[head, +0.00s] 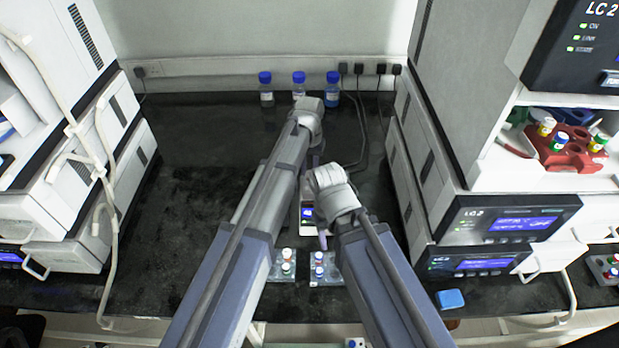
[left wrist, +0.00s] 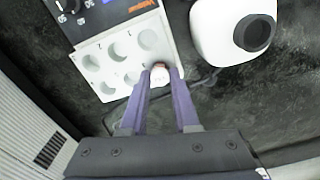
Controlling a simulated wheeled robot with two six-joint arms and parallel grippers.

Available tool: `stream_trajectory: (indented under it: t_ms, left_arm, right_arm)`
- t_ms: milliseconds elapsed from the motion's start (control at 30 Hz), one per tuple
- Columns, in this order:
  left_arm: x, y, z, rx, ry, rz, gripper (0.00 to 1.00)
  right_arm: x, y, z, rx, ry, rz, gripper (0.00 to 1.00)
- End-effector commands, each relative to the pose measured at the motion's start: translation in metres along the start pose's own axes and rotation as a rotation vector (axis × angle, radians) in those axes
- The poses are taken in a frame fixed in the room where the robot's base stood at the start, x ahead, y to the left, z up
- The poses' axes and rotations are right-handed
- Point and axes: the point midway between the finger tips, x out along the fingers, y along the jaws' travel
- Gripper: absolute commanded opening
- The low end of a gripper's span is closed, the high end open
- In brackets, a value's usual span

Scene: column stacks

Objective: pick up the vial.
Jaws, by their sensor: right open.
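In the left wrist view a small vial (left wrist: 160,78) with a whitish top stands between the purple fingers of my left gripper (left wrist: 160,73), at the right edge of a white block with round holes (left wrist: 104,70). The fingertips lie close on both sides of it; I cannot tell whether they press on it. Its lower part is hidden. In the head view my left gripper is hidden by its own arm. My right gripper (head: 322,240) is open, pointing down near two small vial racks, left (head: 276,277) and right (head: 334,279); its fingers are partly hidden.
A white device with a dark round top (left wrist: 255,33) stands right of the block. Blue-capped bottles (head: 298,90) stand by the back wall. Instrument stacks flank the bench, left (head: 75,220) and right (head: 470,235). The dark bench (head: 180,220) is clear at left.

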Motion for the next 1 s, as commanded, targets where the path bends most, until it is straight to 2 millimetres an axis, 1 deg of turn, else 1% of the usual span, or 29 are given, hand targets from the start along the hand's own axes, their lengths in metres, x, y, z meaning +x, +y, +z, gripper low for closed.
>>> stream_trajectory:
  t_ms: [33,233,767,867,1000]
  left_arm:
    - [0.0,0.0,0.0,0.0,0.0,0.0,0.22]
    - [0.0,0.0,0.0,0.0,0.0,0.0,0.0]
    - [-0.002,0.0,0.0,0.0,0.0,0.0,0.0]
    - [-0.006,0.0,0.0,0.0,0.0,0.0,0.0]
    - [-0.019,0.0,0.0,0.0,0.0,0.0,0.0]
  right_arm:
    - [0.0,0.0,0.0,0.0,0.0,0.0,0.5]
    - [0.0,0.0,0.0,0.0,0.0,0.0,0.5]
    - [-0.002,0.0,0.0,0.0,0.0,0.0,0.5]
    - [-0.006,0.001,0.0,0.0,0.0,0.0,0.5]
    - [-0.018,0.002,0.001,0.0,0.0,0.0,0.5]
